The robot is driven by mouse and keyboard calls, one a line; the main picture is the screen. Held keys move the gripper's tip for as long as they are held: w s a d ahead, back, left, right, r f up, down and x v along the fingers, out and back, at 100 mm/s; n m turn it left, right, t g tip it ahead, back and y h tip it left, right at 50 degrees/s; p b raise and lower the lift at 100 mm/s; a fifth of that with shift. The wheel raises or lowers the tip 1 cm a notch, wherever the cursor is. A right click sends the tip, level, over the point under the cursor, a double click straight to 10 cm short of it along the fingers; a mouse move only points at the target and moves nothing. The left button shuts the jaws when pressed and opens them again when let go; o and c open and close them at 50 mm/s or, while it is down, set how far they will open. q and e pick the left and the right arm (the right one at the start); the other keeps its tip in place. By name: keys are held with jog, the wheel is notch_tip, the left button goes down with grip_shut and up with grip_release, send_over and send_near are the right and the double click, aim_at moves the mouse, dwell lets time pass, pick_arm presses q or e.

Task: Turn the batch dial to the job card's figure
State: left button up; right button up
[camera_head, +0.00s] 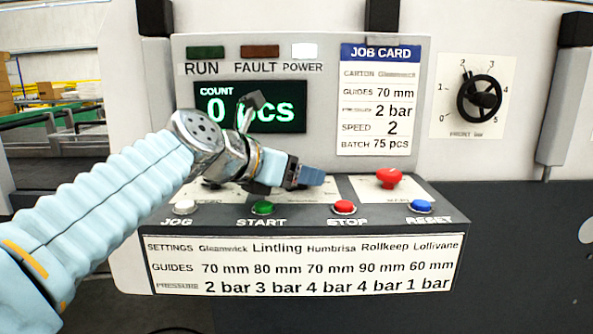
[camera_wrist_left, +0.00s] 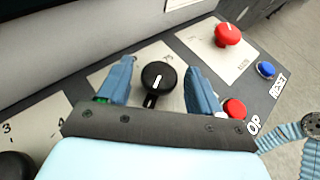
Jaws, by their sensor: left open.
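The job card (camera_head: 379,100) on the panel reads BATCH 75 pcs, below guides 70 mm, pressure 2 bar and speed 2. The count display (camera_head: 280,118) shows 0 pcs, partly covered by my left arm. My left gripper (camera_head: 312,177) is over the sloping control desk, in front of the middle dial plate, and hides the dial in the head view. In the left wrist view a black dial (camera_wrist_left: 157,79) with a white pointer mark sits between the two open blue fingers (camera_wrist_left: 157,86), with a gap on each side. My right gripper is not in view.
A red mushroom button (camera_head: 389,178) stands right of the gripper. JOG, START (camera_head: 263,208), STOP (camera_head: 344,208) and RESET (camera_head: 421,207) buttons line the desk's front edge. Another black dial (camera_wrist_left: 16,165) is at lower left in the wrist view. A pressure knob (camera_head: 479,98) is at upper right.

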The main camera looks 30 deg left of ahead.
pick_arm(q)
jog(key=shift+c, duration=0.4)
jog(key=c, duration=0.9)
jog(key=shift+o, duration=0.2)
jog(key=shift+m+h, duration=0.4)
jog(key=shift+h, duration=0.1)
jog(key=m+g+h, duration=0.1)
jog(key=m+h, duration=0.2)
jog(key=m+g+h, duration=0.1)
jog(key=shift+w+a+g, duration=0.25)
jog(key=shift+a+g, duration=0.05)
jog(key=shift+w+a+m+g+h, duration=0.15)
jog(key=shift+m+g+h, duration=1.55)
jog(key=shift+m, duration=0.5)
jog(key=o, duration=0.9)
